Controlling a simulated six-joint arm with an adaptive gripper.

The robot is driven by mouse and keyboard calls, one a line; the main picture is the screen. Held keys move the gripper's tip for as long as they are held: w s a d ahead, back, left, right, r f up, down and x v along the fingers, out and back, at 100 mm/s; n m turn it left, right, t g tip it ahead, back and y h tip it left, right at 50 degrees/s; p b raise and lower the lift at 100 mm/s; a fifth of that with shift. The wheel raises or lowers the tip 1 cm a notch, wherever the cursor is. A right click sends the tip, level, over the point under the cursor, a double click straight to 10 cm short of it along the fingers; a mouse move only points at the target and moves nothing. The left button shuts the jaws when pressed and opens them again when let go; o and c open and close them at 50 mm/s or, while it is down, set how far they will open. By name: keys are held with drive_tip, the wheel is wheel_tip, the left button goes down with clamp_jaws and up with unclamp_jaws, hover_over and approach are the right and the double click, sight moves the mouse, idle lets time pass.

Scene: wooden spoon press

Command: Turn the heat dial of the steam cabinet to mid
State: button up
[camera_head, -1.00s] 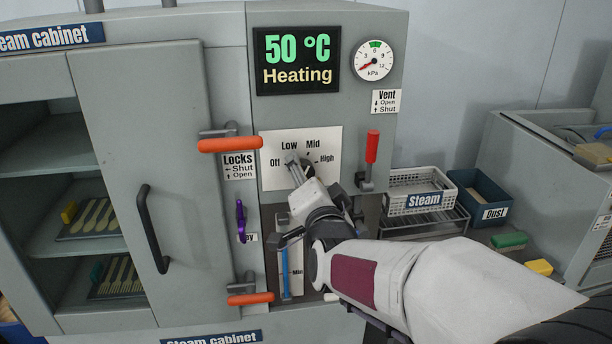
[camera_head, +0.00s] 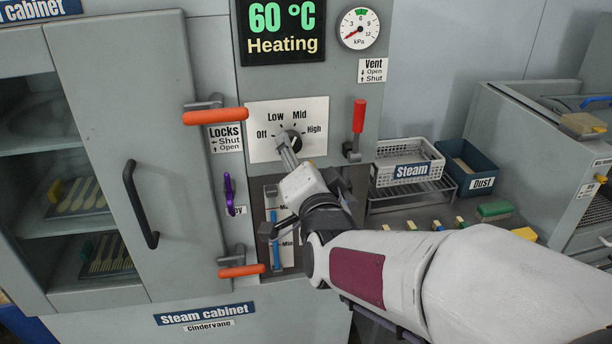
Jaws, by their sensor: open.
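The steam cabinet's heat dial (camera_head: 294,138) is a dark round knob on a white plate (camera_head: 262,147) marked Off, Low, Mid and High. My gripper (camera_head: 284,143) is at the dial's left and front, with its slim grey fingers reaching up to it. The fingers are open, but they hide part of the knob. I cannot tell whether they touch it or which mark the knob points to. The display (camera_head: 281,31) above reads "60 °C Heating".
A red vent lever (camera_head: 358,117) stands right of the dial plate. Orange lock handles (camera_head: 215,117) and a purple key (camera_head: 228,190) are to the left. The cabinet door (camera_head: 128,130) looks shut, with a black handle. A white Steam basket (camera_head: 410,150) and blue Dust bin (camera_head: 484,160) are at right.

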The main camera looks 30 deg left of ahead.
drive_tip(key=v, duration=0.7)
drive_tip(key=shift+s, duration=0.2)
idle(0.6)
drive_tip(key=s+d+f+n+g+h, duration=0.1)
drive_tip(key=s+f+n+g+h, duration=0.2)
drive_tip(key=f, duration=0.7)
drive_tip(key=s+d+f+n+g+h, duration=0.2)
drive_tip(key=s+d+f+n+g, duration=0.15)
drive_tip(key=d, duration=0.45)
drive_tip(key=s+d+r+m+h, duration=0.1)
drive_tip(key=s+d+h, duration=0.1)
drive_tip(key=d, duration=1.1)
drive_tip(key=s+d+m+h, duration=0.2)
drive_tip(key=s+d+h, duration=0.1)
drive_tip(key=d, duration=1)
drive_tip(key=s+d+r+m+h, duration=0.1)
drive_tip(key=s+d, duration=0.3)
drive_tip(key=d, duration=0.8)
drive_tip(key=shift+s+d+r+m+h, duration=0.3)
drive_tip(key=shift+d+r+m+h, duration=0.1)
drive_tip(key=shift+m+h, duration=0.35)
